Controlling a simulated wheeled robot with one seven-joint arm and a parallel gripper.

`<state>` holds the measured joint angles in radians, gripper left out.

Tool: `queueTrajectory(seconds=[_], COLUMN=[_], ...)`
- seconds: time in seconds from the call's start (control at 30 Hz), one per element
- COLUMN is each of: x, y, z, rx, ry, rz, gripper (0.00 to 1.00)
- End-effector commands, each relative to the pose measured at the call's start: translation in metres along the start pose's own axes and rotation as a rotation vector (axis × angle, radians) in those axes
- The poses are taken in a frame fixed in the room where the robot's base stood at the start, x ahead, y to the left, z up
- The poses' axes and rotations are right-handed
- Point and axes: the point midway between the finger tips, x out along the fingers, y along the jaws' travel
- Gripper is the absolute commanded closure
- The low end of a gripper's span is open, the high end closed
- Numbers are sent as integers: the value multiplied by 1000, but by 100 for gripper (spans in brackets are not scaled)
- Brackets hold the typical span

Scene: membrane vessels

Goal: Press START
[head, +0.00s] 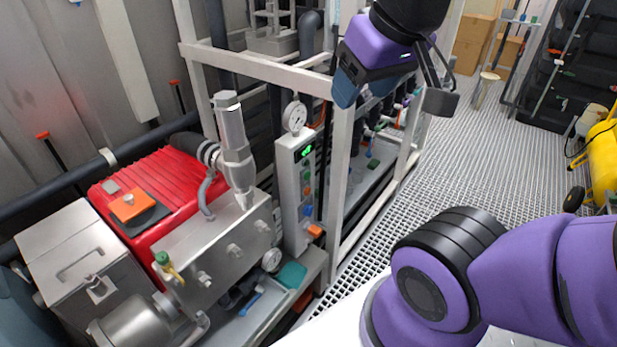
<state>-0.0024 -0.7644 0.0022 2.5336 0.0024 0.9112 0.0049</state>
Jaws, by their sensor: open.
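A narrow grey control panel (297,190) stands upright beside the pump, in the middle of the head view. Any lettering is too small to read, so I cannot tell which button is START. My gripper (392,100) is open and empty, above and to the right of the panel, apart from it.
A red motor (165,195) and a steel pump block (215,245) stand left of the panel. A pressure gauge (294,116) is just above it. A white frame post (340,170) rises close on its right. The grated floor (480,150) to the right is mostly clear.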

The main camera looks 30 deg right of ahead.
Motion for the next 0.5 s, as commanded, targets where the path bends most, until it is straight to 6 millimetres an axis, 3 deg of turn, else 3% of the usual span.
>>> queueTrajectory(seconds=[0.03,0.23,0.5], x=[0,0,0], y=[0,0,0], z=[0,0,0], rx=[0,0,0], ry=[0,0,0], rz=[0,0,0], gripper=[54,100,100])
